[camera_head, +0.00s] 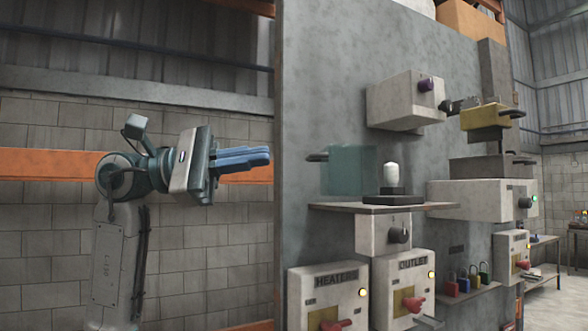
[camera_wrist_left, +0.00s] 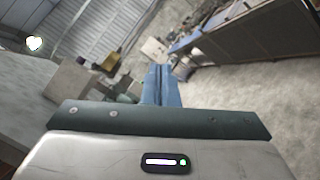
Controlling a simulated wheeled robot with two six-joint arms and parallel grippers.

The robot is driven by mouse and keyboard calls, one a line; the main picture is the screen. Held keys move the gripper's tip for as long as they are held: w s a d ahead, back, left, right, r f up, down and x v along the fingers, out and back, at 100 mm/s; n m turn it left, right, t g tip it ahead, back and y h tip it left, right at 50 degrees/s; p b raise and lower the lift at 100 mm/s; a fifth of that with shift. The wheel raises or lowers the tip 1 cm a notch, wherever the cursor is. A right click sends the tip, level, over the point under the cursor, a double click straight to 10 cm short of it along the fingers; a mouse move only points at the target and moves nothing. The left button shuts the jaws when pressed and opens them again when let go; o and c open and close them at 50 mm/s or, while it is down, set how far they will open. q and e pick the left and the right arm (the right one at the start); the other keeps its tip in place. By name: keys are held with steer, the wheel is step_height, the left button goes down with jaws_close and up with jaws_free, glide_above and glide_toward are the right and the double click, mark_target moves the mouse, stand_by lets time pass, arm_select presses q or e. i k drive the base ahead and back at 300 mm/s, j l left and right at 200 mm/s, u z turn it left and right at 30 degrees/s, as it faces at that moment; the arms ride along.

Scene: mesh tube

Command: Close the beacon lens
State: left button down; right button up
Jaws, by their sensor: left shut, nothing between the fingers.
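The beacon lens (camera_head: 348,170) is a see-through teal box in the head view, with a dark handle (camera_head: 317,157) on its left side. It stands at the left of a small shelf (camera_head: 360,208) on the grey panel. The white beacon lamp (camera_head: 391,178) stands on a black base to its right, uncovered by the lens. My left gripper (camera_head: 262,158) has blue fingers, shut and empty, left of the handle and apart from it in the picture. Its fingers also show in the left wrist view (camera_wrist_left: 161,82). My right gripper is not in view.
The grey panel (camera_head: 325,60) rises behind the shelf. Below are a knob box (camera_head: 372,236) and the HEATERS (camera_head: 325,295) and OUTLET (camera_head: 405,275) boxes with red handles. A box with a purple knob (camera_head: 405,100) hangs above. Padlocks (camera_head: 468,278) hang at lower right.

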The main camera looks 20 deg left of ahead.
mark_target(311, 157)
steer(key=i+j, duration=0.65)
steer(key=i, duration=0.15)
